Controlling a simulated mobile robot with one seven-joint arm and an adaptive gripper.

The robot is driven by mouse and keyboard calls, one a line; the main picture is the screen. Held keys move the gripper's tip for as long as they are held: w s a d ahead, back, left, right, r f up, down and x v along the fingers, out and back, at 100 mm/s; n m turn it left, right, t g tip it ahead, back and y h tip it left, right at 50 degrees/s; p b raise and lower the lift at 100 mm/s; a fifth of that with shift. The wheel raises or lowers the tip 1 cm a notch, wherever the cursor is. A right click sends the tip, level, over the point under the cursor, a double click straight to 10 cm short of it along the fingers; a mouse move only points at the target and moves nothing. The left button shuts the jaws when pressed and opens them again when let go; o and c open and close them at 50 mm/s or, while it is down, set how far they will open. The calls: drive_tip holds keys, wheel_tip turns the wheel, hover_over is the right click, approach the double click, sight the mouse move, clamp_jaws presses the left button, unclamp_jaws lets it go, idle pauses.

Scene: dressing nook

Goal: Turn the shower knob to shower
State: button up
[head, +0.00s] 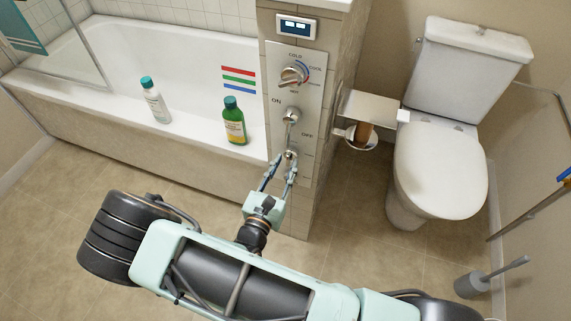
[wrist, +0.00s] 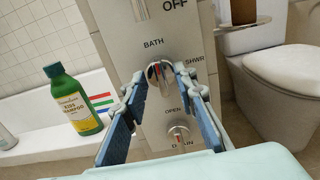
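The shower knob (wrist: 158,72) is a small metal knob between the labels BATH, above it, and SHWR, to its right, in the wrist view. In the head view, the knob (head: 291,154) is low on the grey control panel (head: 309,80). My gripper (wrist: 161,78) is open, with one blue fingertip on each side of the knob. I cannot tell whether either fingertip touches it. My gripper (head: 284,160) also shows at the knob in the head view. The fingertips hide part of the knob there.
A DRAIN knob (wrist: 179,134) is below and an ON/OFF lever (head: 290,116) above. A green shampoo bottle (head: 234,124) and a white bottle (head: 155,102) stand on the bathtub (head: 185,55) edge. A paper holder (head: 370,107) and toilet (head: 440,165) are to the right.

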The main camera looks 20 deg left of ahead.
drive_tip(key=shift+w, duration=0.4)
drive_tip(key=shift+c, duration=0.4)
clamp_jaws()
drive_tip(key=shift+m, duration=0.3)
drive_tip(key=m, duration=0.6)
drive_tip(key=shift+d+f, duration=0.1)
drive_tip(key=shift+d, duration=0.1)
drive_tip(key=m+b, duration=0.1)
drive_tip(key=m, duration=0.2)
drive_tip(key=m+b, duration=0.1)
drive_tip(key=m, duration=0.2)
drive_tip(key=shift+f+m, duration=0.2)
drive_tip(key=shift+m, duration=0.1)
drive_tip(key=m+b, duration=0.2)
drive_tip(key=m, duration=0.2)
drive_tip(key=shift+m+b, duration=0.3)
